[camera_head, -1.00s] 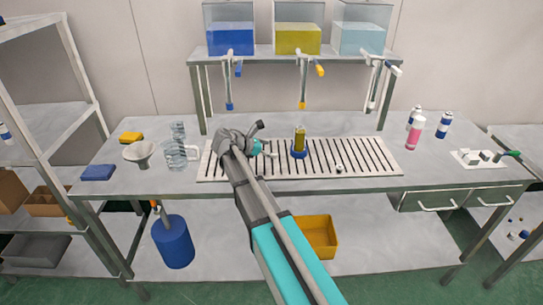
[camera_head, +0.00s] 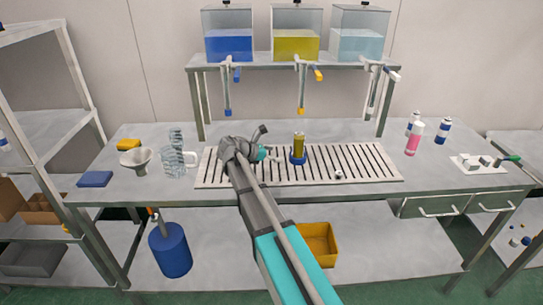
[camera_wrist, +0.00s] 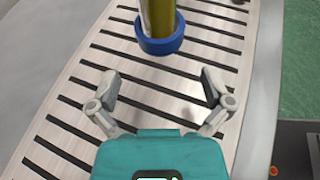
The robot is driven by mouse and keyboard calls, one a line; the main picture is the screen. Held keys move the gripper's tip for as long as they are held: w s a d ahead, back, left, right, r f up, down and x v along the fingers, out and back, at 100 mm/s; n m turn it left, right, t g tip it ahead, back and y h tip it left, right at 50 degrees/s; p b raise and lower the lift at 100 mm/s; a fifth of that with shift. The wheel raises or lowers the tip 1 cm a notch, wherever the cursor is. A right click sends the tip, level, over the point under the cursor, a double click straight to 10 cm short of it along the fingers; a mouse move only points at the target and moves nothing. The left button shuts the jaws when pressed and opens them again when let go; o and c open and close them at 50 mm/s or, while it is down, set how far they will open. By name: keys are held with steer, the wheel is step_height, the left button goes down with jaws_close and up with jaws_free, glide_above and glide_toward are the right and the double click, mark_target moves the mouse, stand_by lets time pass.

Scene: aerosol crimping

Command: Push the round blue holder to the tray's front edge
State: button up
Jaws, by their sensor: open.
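In the wrist view the holder (camera_wrist: 160,44) is a blue ring around the foot of the yellow cylinder (camera_wrist: 158,16), at the top of the picture. My gripper (camera_wrist: 160,82) is open and empty above the tray. Its fingers are spread to either side, short of the holder and not touching it. In the head view my arm's wrist partly hides the gripper, left of the holder.
A small silvery piece (camera_head: 338,175) lies on the tray near its front edge. A clear jug (camera_head: 176,162) and a funnel (camera_head: 136,160) stand left of the tray. Taps hang from the dispenser shelf (camera_head: 290,62) behind. Bottles (camera_head: 414,138) stand at the right.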

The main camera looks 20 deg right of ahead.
mark_target(293, 156)
steer(key=b+x, duration=0.4)
steer(key=x, duration=0.7)
steer(key=shift+s, duration=0.1)
steer(key=c, duration=0.8)
